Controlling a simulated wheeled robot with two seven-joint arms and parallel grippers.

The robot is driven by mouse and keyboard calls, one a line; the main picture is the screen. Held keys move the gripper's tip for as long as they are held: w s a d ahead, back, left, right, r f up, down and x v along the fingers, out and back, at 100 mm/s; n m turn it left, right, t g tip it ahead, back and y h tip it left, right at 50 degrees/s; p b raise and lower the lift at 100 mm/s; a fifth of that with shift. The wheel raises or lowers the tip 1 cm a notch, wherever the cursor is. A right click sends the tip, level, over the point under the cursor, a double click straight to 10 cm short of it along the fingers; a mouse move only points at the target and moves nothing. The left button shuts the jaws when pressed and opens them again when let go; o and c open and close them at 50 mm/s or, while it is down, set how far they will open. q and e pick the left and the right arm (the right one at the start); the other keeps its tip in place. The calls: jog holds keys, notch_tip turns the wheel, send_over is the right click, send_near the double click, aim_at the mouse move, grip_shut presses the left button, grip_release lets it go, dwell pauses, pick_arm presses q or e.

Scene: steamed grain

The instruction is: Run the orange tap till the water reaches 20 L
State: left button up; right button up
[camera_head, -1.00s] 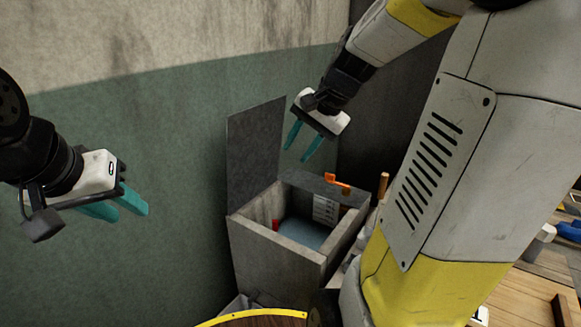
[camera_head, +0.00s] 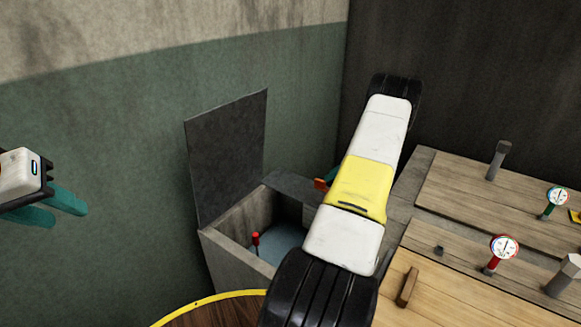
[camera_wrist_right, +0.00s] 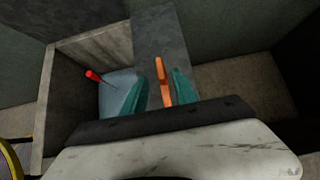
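The orange tap (camera_head: 321,184) is at the back rim of an open grey tank (camera_head: 232,262), partly hidden by my right arm. In the right wrist view its orange handle (camera_wrist_right: 164,72) stands between the two teal fingers of my right gripper (camera_wrist_right: 161,88). The fingers are apart, with a gap visible on either side of the handle. Blue-grey water (camera_head: 283,240) lies in the tank, with a red float-like piece (camera_head: 256,239) at its left side. The level scale is hidden and no litre reading shows. My left gripper (camera_head: 66,212) is open and empty at the far left.
The tank's dark lid (camera_head: 226,155) stands open against the green wall. A yellow-rimmed round wooden vessel (camera_head: 215,310) is in front. To the right, a wooden counter (camera_head: 455,262) carries a red gauge (camera_head: 504,248) and a green gauge (camera_head: 557,197).

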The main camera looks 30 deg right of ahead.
aim_at(321, 180)
jog(key=x, duration=0.7)
jog(key=shift+w+a+f, duration=0.15)
jog(key=shift+w+f, duration=0.1)
jog(key=shift+f, duration=0.05)
jog(key=shift+c, duration=0.4)
grip_shut()
dwell(0.7)
